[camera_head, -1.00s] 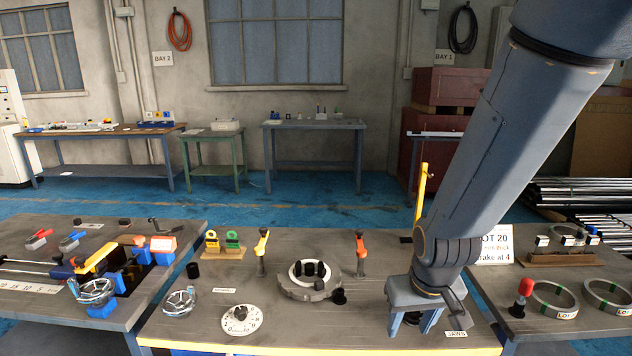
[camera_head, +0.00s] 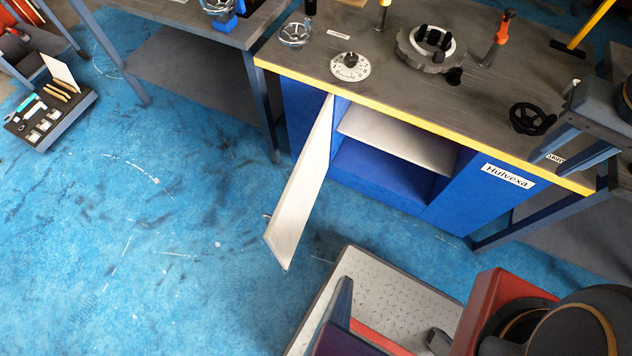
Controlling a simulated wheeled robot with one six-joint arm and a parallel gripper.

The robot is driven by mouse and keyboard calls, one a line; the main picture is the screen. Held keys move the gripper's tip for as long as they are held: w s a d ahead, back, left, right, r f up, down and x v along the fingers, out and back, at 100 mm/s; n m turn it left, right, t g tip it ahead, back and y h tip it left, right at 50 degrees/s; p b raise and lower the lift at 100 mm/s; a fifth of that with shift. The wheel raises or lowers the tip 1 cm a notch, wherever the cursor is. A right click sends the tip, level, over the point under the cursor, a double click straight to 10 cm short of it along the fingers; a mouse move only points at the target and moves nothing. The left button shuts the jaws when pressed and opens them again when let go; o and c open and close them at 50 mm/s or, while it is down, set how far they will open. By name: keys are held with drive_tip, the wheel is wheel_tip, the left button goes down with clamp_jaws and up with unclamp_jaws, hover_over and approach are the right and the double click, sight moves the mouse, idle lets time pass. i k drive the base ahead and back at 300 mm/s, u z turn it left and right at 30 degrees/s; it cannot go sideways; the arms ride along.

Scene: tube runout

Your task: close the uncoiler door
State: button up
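The uncoiler door (camera_head: 303,195) stands swung open at the left of the blue cabinet's opening. Its pale inner face shows and its free edge points out over the blue floor. The uncoiler cabinet (camera_head: 470,190), labelled Hulvexa, has a pale shelf (camera_head: 400,140) inside its open bay. My gripper (camera_head: 552,160) is at the right, near the yellow front edge of the bench top. Its two fingers are apart with nothing seen between them. It is well to the right of the door and apart from it.
The bench top carries a numbered dial (camera_head: 350,67), a round chuck (camera_head: 428,45), a black handwheel (camera_head: 531,118) and an orange-handled lever (camera_head: 498,38). The blue floor left of the door is clear. A tool tray (camera_head: 50,118) is at the far left.

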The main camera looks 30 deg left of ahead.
sight(286, 227)
drive_tip(key=z, duration=1.4)
drive_tip(key=k, duration=2.05)
drive_tip(key=u, duration=1.65)
drive_tip(key=i, duration=0.5)
drive_tip(key=z, duration=0.1)
drive_tip(key=k, duration=0.25)
